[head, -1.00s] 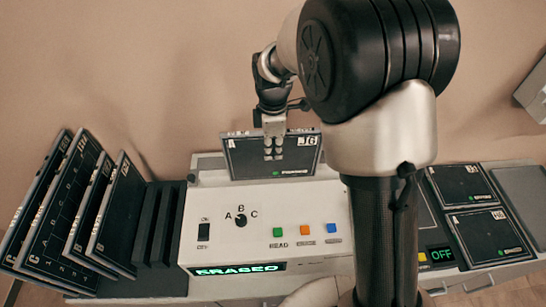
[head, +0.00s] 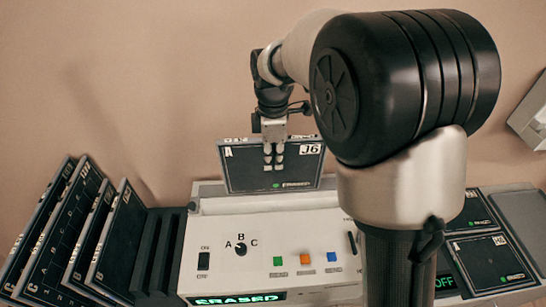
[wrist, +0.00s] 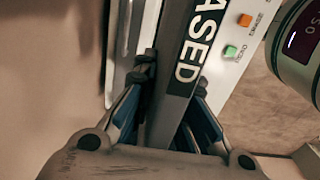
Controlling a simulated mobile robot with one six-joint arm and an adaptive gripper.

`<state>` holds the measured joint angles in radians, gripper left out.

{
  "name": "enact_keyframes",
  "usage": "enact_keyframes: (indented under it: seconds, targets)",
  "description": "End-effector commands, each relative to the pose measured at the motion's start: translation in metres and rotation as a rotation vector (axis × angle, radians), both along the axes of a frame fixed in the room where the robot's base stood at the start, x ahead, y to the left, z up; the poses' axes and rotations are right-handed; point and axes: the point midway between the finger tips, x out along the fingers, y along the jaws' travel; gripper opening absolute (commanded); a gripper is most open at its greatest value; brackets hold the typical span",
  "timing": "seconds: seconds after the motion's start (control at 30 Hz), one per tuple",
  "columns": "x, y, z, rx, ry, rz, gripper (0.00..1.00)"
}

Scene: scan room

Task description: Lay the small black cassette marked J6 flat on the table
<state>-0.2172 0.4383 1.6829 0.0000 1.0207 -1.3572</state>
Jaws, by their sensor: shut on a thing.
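The black cassette marked J6 (head: 243,172) is upright above the back of the light console, its marked face towards the head camera. My gripper (head: 274,160) is shut on its upper middle, with fingers over the front face. In the wrist view, my gripper (wrist: 172,78) has a finger on each side of the cassette's dark edge (wrist: 168,105). A black strip there carries white letters reading "ASED". The table is mostly covered; a grey flat area (head: 527,212) shows at the far right, but I cannot tell whether it is bare tabletop.
The console (head: 290,225) has a knob, switch and coloured buttons; its display (head: 237,299) reads ERASED. A rack (head: 160,250) and several leaning dark panels (head: 118,240) stand at left. Flat black cassettes (head: 490,262) lie at right, partly behind my arm. A wall is close behind.

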Motion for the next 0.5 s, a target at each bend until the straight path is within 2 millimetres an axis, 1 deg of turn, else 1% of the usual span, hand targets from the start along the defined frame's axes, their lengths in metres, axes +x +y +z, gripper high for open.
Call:
enact_keyframes:
  seconds: [0.17,0.5]
  targets:
    - [0.001,0.0,0.008,0.001,-0.003,0.0,0.0]
    - [0.001,0.0,0.034,0.001,-0.004,0.0,0.0]
